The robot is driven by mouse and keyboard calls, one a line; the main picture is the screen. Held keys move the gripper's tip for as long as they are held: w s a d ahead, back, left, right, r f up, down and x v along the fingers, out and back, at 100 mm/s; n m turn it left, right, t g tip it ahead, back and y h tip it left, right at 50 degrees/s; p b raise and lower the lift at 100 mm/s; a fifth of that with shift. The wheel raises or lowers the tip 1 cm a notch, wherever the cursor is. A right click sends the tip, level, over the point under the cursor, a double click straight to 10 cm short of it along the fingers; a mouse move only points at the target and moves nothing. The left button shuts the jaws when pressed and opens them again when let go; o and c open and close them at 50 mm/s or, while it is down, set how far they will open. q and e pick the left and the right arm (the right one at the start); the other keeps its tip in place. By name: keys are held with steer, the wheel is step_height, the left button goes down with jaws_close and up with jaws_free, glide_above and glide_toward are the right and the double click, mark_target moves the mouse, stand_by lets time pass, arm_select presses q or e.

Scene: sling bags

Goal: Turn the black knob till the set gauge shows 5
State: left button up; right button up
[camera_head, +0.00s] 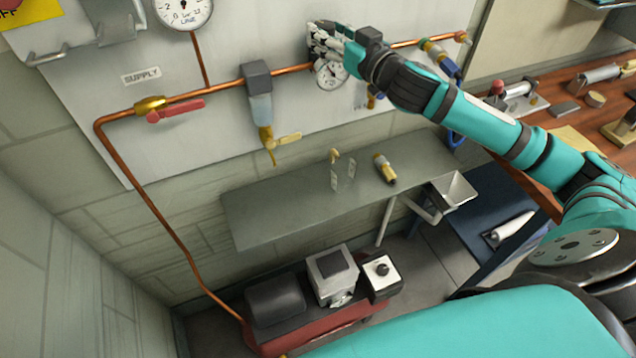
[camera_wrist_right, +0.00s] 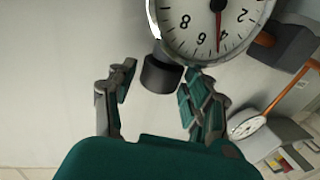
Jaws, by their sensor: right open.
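The black knob (camera_wrist_right: 160,75) shows in the right wrist view, between the spread fingers of my right gripper (camera_wrist_right: 158,88). The fingers stand to its left and right; the left one is apart from it, and I cannot tell whether the right one touches. The set gauge (camera_wrist_right: 210,22) is just above and right of the knob, its red needle pointing between 4 and 6, about 5. In the head view my right gripper (camera_head: 325,42) is at the wall panel, hiding the knob and part of the set gauge (camera_head: 331,76). My left gripper is not in view.
A copper pipe (camera_head: 205,94) runs along the panel, with a red-handled supply valve (camera_head: 178,111), a filter bowl (camera_head: 259,100) and a line gauge (camera_head: 184,11). A grey shelf (camera_head: 290,205) is below, with a brass fitting (camera_head: 385,168) on it. A compressor (camera_head: 275,298) stands on the floor.

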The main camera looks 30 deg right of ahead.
steer(key=n+y, duration=0.1)
steer(key=y, duration=0.1)
steer(key=n+g+y+p, duration=0.1)
steer(key=n+y, duration=0.1)
steer(key=shift+w+d+r+y, duration=0.1)
steer(key=shift+d+r+y, duration=0.05)
steer(key=shift+d+y, duration=0.2)
steer(key=n+g+y, duration=0.2)
steer(key=y, duration=0.1)
steer(key=n+g+y, duration=0.1)
steer(key=shift+w+d+n+y, duration=0.2)
steer(key=shift+d+n+y, duration=0.05)
steer(key=shift+n, duration=0.05)
steer(key=b+v, duration=1)
steer(key=v, duration=0.8)
steer(key=w+a+f+m+h, duration=0.1)
steer(key=w+a+f, duration=0.2)
steer(key=a+f, duration=0.35)
steer(key=w+a+f+h, duration=0.15)
steer(key=a+f, duration=0.25)
steer(key=f, duration=0.5)
steer(key=s+a+f+m+g+h, duration=0.1)
steer(key=s+a+f+h, duration=0.2)
steer(key=a+f, duration=0.7)
steer(key=shift+a+f+m, duration=0.3)
steer(key=shift+a+f, duration=0.1)
steer(key=shift+f, duration=1.8)
steer(key=shift+o, duration=0.4)
steer(key=shift+h, duration=0.25)
